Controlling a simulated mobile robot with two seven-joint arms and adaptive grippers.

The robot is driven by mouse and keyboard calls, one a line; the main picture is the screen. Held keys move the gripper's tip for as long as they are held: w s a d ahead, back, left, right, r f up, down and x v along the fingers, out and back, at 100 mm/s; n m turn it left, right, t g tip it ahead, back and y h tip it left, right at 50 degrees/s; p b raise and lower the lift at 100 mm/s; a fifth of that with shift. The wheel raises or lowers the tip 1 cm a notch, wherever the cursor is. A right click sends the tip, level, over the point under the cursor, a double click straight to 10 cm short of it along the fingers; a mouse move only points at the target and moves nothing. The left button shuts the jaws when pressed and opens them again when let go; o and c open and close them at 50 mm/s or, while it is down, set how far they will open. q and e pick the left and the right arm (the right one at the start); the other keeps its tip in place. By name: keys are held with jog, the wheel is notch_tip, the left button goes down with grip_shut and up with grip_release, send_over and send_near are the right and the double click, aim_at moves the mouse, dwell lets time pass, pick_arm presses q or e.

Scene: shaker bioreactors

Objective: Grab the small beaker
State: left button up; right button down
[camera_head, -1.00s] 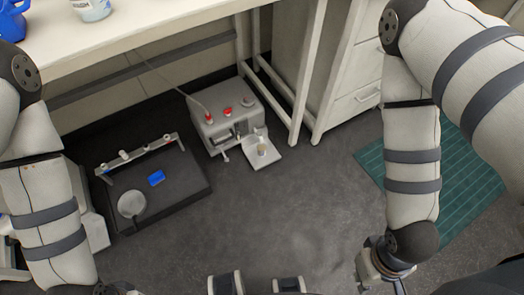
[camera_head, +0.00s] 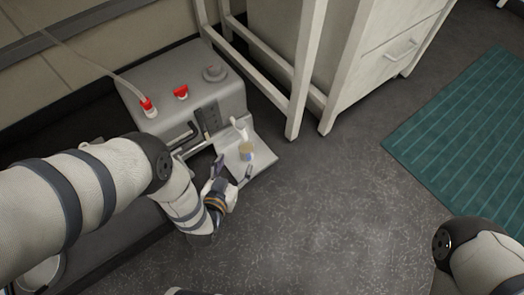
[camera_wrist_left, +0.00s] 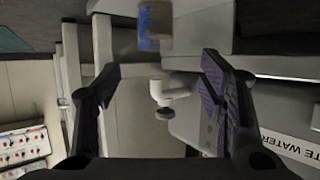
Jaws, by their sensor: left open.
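The small beaker (camera_head: 246,150), with tan contents, stands on the pale platform (camera_head: 262,160) at the front of the grey machine. The open fingers also show in the left wrist view (camera_wrist_left: 160,72). Contact with the beaker is not visible. My right gripper is out of view.
The grey machine (camera_head: 185,85) has red knobs and a white spout (camera_head: 239,127) close beside the beaker. White table legs (camera_head: 306,75) and a drawer cabinet (camera_head: 385,50) stand behind. A green mat (camera_head: 465,125) lies at right. The floor in front is clear.

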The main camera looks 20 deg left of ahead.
aim_at(248, 143)
pick_arm(q)
jog(key=b+x, duration=0.2)
jog(key=x, duration=0.1)
jog(key=b+x, duration=0.2)
jog(key=x, duration=0.2)
jog(key=b+x, duration=0.2)
jog(key=x, duration=0.1)
jog(key=shift+w+d+f, duration=0.15)
jog(key=shift+d, duration=0.15)
jog(key=shift+c, duration=0.3)
jog(key=c, duration=1.4)
jog(key=shift+o, duration=0.2)
